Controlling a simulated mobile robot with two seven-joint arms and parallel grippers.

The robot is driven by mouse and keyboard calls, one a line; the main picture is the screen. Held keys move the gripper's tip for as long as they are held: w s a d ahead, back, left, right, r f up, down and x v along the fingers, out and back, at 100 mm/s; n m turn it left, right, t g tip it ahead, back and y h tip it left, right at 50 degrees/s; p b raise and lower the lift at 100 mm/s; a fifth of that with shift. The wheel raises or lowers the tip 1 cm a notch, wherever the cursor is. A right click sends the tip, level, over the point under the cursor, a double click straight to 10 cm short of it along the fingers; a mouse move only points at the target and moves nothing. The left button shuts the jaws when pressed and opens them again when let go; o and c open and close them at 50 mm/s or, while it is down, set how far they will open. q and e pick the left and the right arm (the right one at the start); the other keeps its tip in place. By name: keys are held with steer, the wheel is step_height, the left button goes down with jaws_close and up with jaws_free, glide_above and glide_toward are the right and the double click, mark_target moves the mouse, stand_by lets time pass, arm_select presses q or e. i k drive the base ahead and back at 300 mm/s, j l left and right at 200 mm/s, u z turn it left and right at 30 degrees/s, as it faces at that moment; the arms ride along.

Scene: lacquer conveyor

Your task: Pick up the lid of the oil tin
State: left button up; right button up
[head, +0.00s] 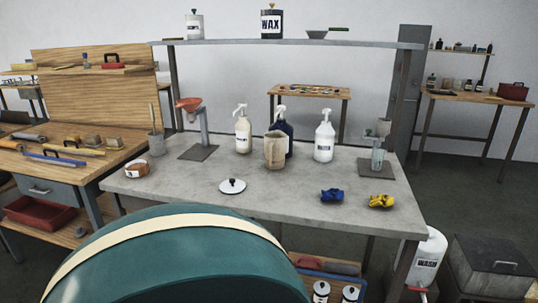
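A round white lid with a black knob (232,186) lies flat on the grey table (190,188), near its front edge and left of the middle. No container marked as oil can be made out, so I cannot tell which tin the lid belongs to. A low round orange-brown tin with a white label (136,169) stands at the table's left end; its label is too small to read. Neither of my grippers is in view.
Pump bottles (243,131) and a tan open container (275,150) stand behind the lid. Blue (331,195) and yellow (381,201) crumpled cloths lie to the right. The tabletop around the lid is clear. A large teal curved shape hides the lower middle.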

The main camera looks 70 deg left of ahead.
mark_target(232, 185)
steer(key=u, duration=3.15)
